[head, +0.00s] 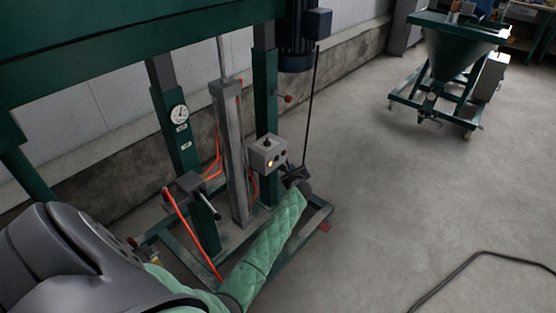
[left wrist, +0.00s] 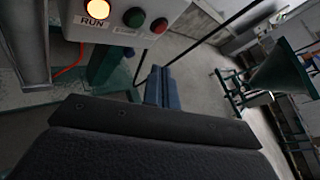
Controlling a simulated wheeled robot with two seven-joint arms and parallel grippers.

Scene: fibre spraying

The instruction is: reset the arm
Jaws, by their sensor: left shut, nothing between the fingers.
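My left arm, in a green quilted sleeve (head: 268,240), reaches in from the lower left in the head view. My left gripper (head: 294,174) is at its far end, just below and right of a grey control box (head: 267,154) on the machine. In the left wrist view the gripper fingers (left wrist: 160,87) are shut with nothing between them. They are apart from the control box (left wrist: 128,14), which shows a lit yellow button (left wrist: 98,8) labelled RUN, a green button (left wrist: 134,17) and a red button (left wrist: 159,26). My right gripper is not in view.
The green machine frame (head: 265,95) has a gauge (head: 179,114), a grey column (head: 232,150) and orange hoses. A green hopper (head: 450,55) on a wheeled frame stands at the back right. A dark cable (head: 455,272) lies on the otherwise clear floor at right.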

